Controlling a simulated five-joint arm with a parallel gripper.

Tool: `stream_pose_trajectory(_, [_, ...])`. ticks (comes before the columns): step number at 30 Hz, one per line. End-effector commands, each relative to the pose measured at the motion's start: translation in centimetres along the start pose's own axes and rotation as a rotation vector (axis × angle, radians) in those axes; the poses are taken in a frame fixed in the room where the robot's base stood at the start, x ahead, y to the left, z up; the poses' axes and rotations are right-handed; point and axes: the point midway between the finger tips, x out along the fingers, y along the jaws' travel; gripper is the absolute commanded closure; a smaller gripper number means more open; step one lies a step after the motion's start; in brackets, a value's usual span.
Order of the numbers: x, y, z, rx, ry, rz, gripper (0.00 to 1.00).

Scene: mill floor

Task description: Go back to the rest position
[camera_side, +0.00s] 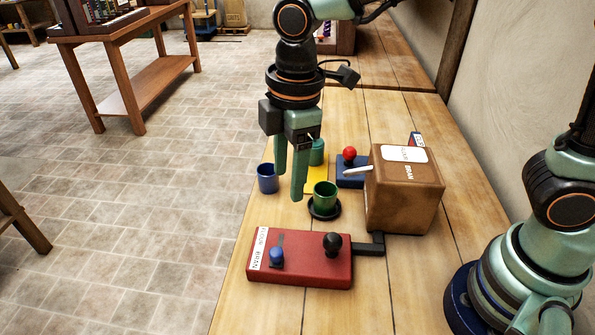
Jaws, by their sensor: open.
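My gripper (288,184) hangs pointing down above the wooden table, with its two green fingers apart and nothing between them. A green cup (325,195) stands on a dark saucer (324,212) just right of the fingertips. A blue cup (267,178) stands to the left of the fingers. A teal cup (317,152) is partly hidden behind the gripper, near a yellow patch (317,181) on the table.
A red box (310,275) with a blue knob and a black knob lies at the front. A brown box (405,205) stands at the right, beside a blue base (350,180) with a red ball knob. The wall is at the far right.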

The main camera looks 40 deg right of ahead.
Motion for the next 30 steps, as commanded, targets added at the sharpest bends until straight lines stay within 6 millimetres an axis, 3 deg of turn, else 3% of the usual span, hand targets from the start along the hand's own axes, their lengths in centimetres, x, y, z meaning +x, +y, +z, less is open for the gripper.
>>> stream_pose_trajectory(6, [-3.6, 2.3, 7.7, 0.467, 0.103, 0.115, 0.38])
stream_pose_trajectory(15, [-5.7, 2.2, 16.8, 1.055, 0.258, 0.259, 0.38])
stream_pose_trajectory(21, [-6.0, 1.7, 19.7, 1.267, 0.325, 0.311, 0.38])
stream_pose_trajectory(30, [-5.9, 1.6, 20.2, 1.308, 0.337, 0.319, 0.38])
